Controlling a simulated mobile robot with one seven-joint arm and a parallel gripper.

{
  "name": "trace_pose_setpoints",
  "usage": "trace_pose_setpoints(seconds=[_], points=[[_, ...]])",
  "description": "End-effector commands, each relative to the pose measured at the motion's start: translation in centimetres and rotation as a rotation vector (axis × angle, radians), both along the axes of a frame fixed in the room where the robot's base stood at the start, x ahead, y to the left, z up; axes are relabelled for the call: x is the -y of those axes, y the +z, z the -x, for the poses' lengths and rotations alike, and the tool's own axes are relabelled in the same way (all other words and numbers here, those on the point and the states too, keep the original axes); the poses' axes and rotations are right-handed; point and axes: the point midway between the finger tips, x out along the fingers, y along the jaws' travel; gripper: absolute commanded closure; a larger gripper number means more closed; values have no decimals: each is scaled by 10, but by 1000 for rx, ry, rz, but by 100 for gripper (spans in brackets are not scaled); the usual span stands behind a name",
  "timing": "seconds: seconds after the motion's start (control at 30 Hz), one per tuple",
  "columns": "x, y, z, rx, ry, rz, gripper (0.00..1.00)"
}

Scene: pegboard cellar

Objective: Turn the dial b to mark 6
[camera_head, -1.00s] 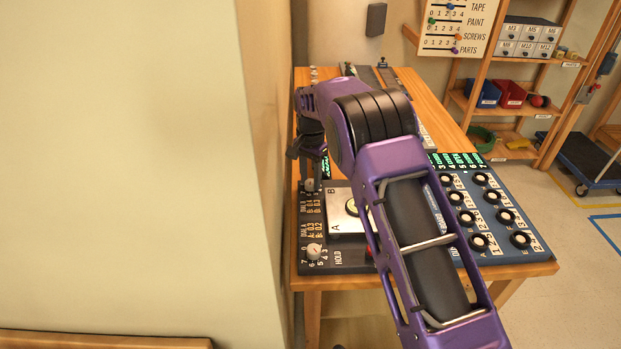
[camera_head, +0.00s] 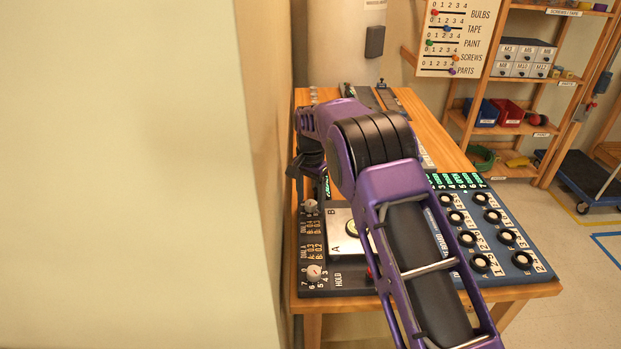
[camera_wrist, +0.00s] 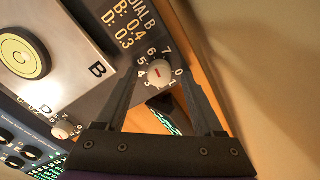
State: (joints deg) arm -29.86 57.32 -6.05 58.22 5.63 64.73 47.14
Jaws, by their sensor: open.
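Dial B (camera_wrist: 159,73) is a round white knob with a ring of numbers, on a dark panel labelled DIAL B, in the wrist view. A short red mark shows on its face, but I cannot tell which number it points to. My gripper (camera_wrist: 160,80) is open, its two dark fingers on either side of the knob. I cannot tell whether they touch it. In the head view, dial B (camera_head: 311,206) is at the panel's far left, and my gripper (camera_head: 313,185) is just behind it, partly hidden by my arm.
Dial A (camera_head: 314,272) is nearer on the same panel. A blue panel (camera_head: 525,262) with several knobs lies farther right. A pale wall (camera_head: 262,180) rises close on the left.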

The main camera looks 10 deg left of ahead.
Motion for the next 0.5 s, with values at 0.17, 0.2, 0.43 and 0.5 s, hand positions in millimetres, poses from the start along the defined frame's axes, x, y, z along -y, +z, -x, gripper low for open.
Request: trace_pose_setpoints(seconds=[0.17,0.2,0.43,0.5], points=[[0,32,-1,4,0,-3,31],[0,42,-1,6,0,-3,31],[-1,99,-1,6,0,-3,31],[0,116,-1,6,0,-3,31]])
